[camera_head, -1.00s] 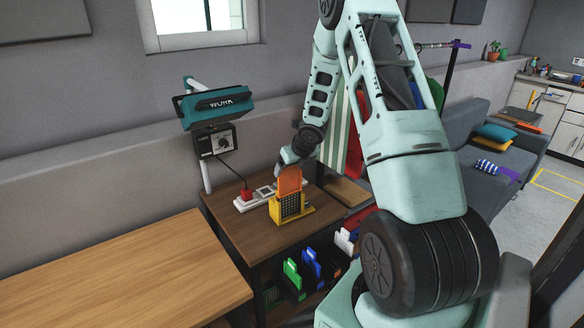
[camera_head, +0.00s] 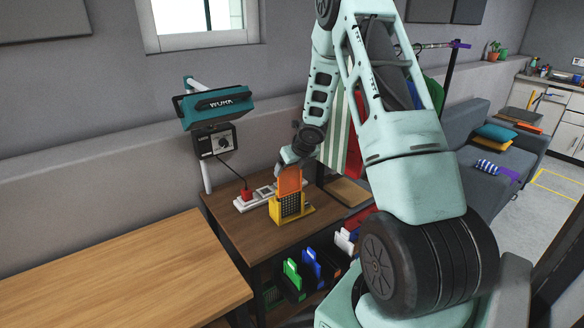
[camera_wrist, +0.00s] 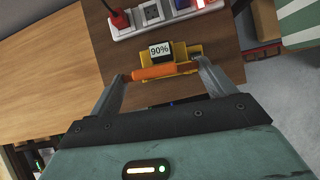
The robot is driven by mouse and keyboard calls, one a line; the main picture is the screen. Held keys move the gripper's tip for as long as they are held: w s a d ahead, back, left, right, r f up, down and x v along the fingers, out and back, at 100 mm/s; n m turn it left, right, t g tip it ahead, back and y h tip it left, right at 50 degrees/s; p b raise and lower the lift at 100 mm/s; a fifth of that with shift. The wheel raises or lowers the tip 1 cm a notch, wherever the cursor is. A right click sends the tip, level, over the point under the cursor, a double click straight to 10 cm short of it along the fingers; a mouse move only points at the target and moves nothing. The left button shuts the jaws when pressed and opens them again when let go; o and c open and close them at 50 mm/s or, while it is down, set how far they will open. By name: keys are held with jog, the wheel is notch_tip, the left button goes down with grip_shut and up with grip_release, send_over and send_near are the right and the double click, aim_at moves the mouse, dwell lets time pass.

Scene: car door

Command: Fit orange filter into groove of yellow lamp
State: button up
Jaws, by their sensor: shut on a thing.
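The orange filter (camera_head: 290,180) is an upright flat panel in the head view, standing directly above the front of the yellow lamp (camera_head: 301,213) on the small dark wooden table. Its lower edge meets or overlaps the lamp's dark grid; I cannot tell whether it sits in the groove. In the wrist view the filter (camera_wrist: 154,72) shows as a narrow orange bar against the yellow lamp (camera_wrist: 184,51), beside a label reading 90%. My gripper (camera_wrist: 160,76) is shut on the filter, a finger at each end. In the head view the filter partly hides my gripper.
A white power strip (camera_head: 243,204) with a red plug (camera_head: 246,194) lies just behind the lamp. A teal lamp (camera_head: 216,105) on a stand rises behind left. Bins with green and blue items (camera_head: 311,263) sit below the table. The light wooden table (camera_head: 120,270) is clear.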

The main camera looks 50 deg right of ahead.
aim_at(291, 192)
jog(key=shift+f+b, duration=4.6)
jog(key=shift+f, duration=0.05)
jog(key=o, duration=0.9)
jog(key=shift+r, duration=0.15)
jog(key=p+v, duration=0.5)
jog(key=v, duration=1.2)
jog(key=shift+s+p, duration=0.2)
jog(key=shift+p, duration=0.2)
